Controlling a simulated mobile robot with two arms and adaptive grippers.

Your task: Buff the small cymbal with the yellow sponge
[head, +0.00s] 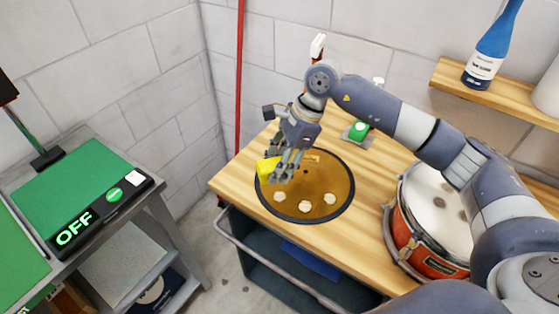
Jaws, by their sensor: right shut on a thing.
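The small cymbal (318,207) is a round bronze disc with a dark rim, lying on the wooden bench top. Several pale spots show on its near half, and a small mark lies near its far side. My right gripper (278,170) reaches down over the cymbal's far left edge. It is shut on the yellow sponge (267,168), which shows beside and partly behind the fingers. Whether the sponge touches the cymbal I cannot tell. My left gripper is not in view.
A red and white drum (434,215) stands on the right of the bench (228,183). A small green object (360,128) sits behind the cymbal. A blue bottle (492,48) stands on a wall shelf (448,76). A green-topped table with an OFF panel (100,212) is at left.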

